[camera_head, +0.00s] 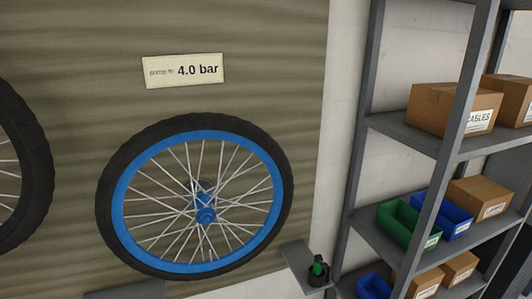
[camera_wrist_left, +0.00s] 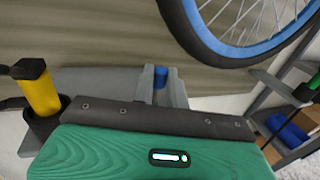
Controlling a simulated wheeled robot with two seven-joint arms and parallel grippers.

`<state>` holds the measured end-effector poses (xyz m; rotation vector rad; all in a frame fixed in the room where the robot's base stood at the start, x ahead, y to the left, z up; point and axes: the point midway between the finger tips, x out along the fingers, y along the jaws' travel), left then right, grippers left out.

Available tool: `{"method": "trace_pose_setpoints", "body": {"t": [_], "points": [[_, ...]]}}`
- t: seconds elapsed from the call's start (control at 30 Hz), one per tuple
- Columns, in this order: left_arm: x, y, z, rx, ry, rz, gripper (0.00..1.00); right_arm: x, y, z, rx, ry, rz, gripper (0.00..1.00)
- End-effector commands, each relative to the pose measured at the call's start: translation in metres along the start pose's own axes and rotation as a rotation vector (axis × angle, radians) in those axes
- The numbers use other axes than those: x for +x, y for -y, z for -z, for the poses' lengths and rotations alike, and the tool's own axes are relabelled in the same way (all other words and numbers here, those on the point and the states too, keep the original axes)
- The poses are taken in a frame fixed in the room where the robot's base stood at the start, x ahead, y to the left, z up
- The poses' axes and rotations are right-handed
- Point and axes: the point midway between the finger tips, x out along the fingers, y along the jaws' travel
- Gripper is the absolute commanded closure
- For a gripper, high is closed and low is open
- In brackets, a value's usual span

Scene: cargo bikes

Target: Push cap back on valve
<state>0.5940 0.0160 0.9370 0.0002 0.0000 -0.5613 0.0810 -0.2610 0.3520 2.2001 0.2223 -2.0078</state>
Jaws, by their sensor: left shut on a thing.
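The wheel with a black tyre (camera_head: 106,205) and blue rim hangs against the ribbed wall in the head view. Its tyre (camera_wrist_left: 203,38) also crosses the upper right of the left wrist view. My left gripper (camera_wrist_left: 160,72) is shut on a small blue cap (camera_wrist_left: 160,79), held between its grey fingertips. The cap is below and left of the tyre in that view and looks apart from it. The left gripper is not visible in the head view, and the right gripper is in neither view.
A sign (camera_head: 184,71) reads 4.0 bar. A second tyre (camera_head: 35,160) is at the left edge. Grey shelving (camera_head: 405,135) with cartons and bins stands right. A small ledge (camera_head: 296,258) holds a dark-green item (camera_head: 318,270). A yellow handle (camera_wrist_left: 38,88) sits in a black holder (camera_wrist_left: 45,120).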

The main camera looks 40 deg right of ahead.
Motion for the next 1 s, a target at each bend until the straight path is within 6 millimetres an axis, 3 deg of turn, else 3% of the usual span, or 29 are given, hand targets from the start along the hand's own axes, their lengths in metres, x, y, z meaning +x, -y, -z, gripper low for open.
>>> {"method": "trace_pose_setpoints", "body": {"t": [1.0], "points": [[-0.102,0.0,0.001,0.001,-0.001,0.0,1.0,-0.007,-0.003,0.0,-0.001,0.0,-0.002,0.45]]}}
